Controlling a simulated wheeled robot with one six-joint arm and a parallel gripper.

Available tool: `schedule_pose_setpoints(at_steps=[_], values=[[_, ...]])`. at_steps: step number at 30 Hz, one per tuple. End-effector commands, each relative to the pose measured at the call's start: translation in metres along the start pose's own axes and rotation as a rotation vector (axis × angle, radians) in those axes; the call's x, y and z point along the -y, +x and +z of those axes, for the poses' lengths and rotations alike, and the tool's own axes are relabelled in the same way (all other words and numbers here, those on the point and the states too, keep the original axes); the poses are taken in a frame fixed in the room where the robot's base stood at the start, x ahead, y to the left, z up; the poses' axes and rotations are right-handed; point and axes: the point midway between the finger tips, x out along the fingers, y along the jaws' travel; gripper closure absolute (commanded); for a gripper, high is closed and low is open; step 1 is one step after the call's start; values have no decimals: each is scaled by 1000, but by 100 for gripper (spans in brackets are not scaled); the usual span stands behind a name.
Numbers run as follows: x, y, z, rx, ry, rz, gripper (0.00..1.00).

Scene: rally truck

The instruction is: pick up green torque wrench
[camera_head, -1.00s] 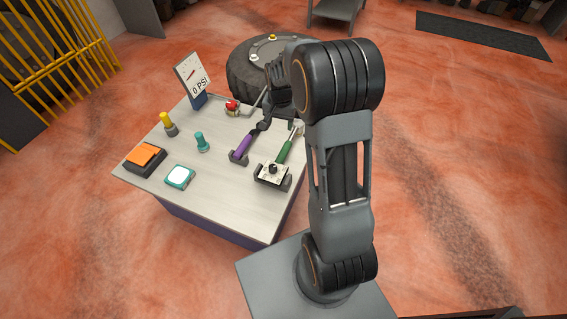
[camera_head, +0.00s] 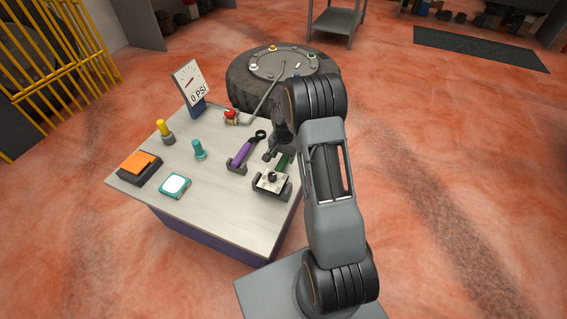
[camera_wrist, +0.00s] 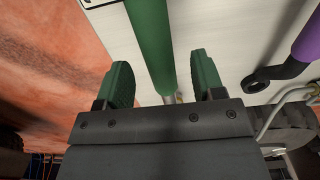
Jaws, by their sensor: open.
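The green torque wrench (camera_head: 282,162) lies on the workbench with its lower end at a dark holder; my arm and gripper hide its far part. In the wrist view its green handle (camera_wrist: 149,40) runs down the middle, its lower end partly hidden behind the gripper body. My gripper (camera_wrist: 163,78) is open, with one green-padded finger on each side of the handle and a gap to both. I cannot tell how far the fingers are above the bench. In the head view my gripper (camera_head: 274,152) is over the bench's right side, right of the purple wrench.
A purple wrench (camera_head: 242,153) lies just left; it also shows in the wrist view (camera_wrist: 309,40). The workbench (camera_head: 220,205) holds an orange button (camera_head: 138,162), a white-topped button (camera_head: 174,184), a teal peg (camera_head: 198,149) and a pressure gauge (camera_head: 191,85). A tyre (camera_head: 245,95) lies behind.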

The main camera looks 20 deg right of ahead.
Motion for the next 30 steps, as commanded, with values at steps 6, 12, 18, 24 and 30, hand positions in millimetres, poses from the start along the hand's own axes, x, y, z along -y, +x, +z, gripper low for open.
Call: schedule_pose_setpoints(at_steps=[6, 12, 18, 24, 30], values=[[-1, 19, 2, 2, 0, 1, 38], [-1, 46, 3, 2, -1, 1, 38], [-1, 51, 3, 0, -1, 0, 38], [-1, 51, 3, 0, -1, 0, 47], [-1, 51, 3, 0, -1, 0, 67]])
